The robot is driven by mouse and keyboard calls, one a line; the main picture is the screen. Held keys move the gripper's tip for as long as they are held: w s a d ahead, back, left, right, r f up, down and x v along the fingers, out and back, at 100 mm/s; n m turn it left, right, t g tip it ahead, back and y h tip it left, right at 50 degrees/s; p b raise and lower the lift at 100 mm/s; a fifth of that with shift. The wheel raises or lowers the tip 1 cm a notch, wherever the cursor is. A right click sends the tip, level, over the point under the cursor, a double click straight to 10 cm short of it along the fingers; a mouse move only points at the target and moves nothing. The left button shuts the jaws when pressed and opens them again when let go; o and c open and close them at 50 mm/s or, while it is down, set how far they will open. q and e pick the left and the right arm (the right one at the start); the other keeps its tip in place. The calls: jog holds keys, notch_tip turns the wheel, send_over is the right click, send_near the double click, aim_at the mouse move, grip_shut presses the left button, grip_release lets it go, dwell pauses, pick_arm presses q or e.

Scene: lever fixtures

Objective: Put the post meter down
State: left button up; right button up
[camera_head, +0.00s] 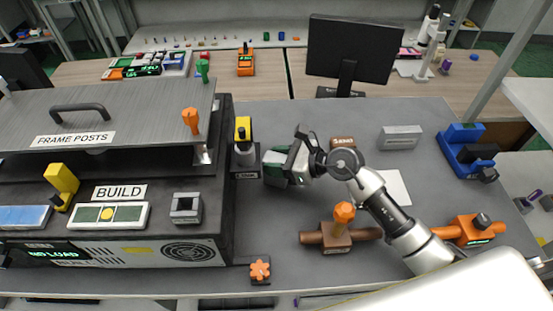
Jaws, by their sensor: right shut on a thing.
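My right gripper (284,167) reaches in from the right and is shut on a small dark green box with a pale top, which appears to be the post meter (272,160). The gripper hides part of the box. It is just right of the dark fixture's side, by the yellow-topped post (243,133). I cannot tell whether the box touches the grey table (330,120). My left gripper is not in view.
The large dark fixture (120,110) with a BUILD label fills the left. A brown block with an orange knob (340,228), a grey block (400,137), a blue device (468,150) and an orange device (470,230) stand to the right. A monitor (350,50) stands behind.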

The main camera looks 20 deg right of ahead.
jog(key=o, duration=1.2)
